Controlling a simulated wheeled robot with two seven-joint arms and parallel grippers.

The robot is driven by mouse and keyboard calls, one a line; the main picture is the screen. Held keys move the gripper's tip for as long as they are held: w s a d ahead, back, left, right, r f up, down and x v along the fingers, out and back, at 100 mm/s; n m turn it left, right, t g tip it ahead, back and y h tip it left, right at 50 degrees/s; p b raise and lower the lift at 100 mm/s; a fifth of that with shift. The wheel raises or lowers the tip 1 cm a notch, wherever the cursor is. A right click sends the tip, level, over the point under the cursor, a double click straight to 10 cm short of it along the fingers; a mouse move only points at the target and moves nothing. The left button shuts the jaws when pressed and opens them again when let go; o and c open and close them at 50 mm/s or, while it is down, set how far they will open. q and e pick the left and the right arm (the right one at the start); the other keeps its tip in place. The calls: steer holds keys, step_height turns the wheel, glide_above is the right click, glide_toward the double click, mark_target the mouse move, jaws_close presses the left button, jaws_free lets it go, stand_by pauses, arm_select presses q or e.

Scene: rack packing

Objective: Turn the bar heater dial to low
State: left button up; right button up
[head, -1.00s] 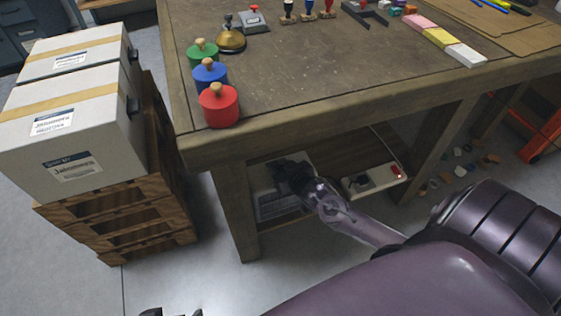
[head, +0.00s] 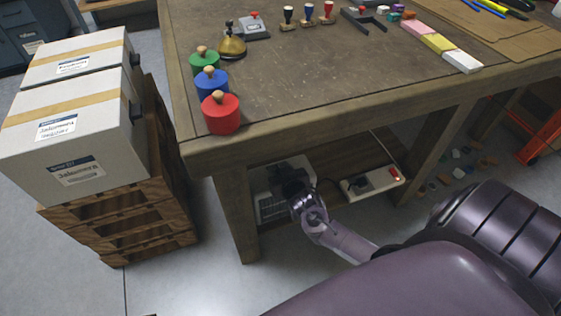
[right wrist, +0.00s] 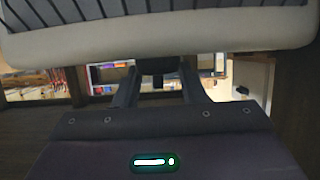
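The bar heater, a pale box with a dark-slatted grille (head: 272,207), sits on the low shelf under the workbench. In the right wrist view its pale edge and slats (right wrist: 160,30) fill the top. A small dark knob, apparently its dial (right wrist: 158,66), shows below that edge; its setting cannot be read. My right gripper (head: 287,177) is at the heater, partly covering it. In the right wrist view my right gripper's fingers (right wrist: 159,82) stand apart on either side of the knob. I cannot tell whether they touch it. My left gripper is out of view.
A white power strip (head: 382,181) with a black plug and a red light lies right of my gripper on the shelf. The workbench (head: 300,90) overhangs the arm, its leg (head: 237,215) close on the left. Boxes (head: 75,140) stand on stacked pallets (head: 130,225).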

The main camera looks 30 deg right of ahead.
steer(key=shift+o, duration=0.5)
steer(key=shift+s, duration=0.1)
steer(key=shift+s+a+r, duration=0.1)
steer(key=shift+s+r, duration=0.1)
steer(key=shift+s, duration=0.1)
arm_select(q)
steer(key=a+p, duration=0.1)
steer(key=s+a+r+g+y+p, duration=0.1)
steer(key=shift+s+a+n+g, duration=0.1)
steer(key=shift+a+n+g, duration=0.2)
arm_select(e)
steer(key=v, duration=0.7)
steer(key=shift+a+f, duration=0.1)
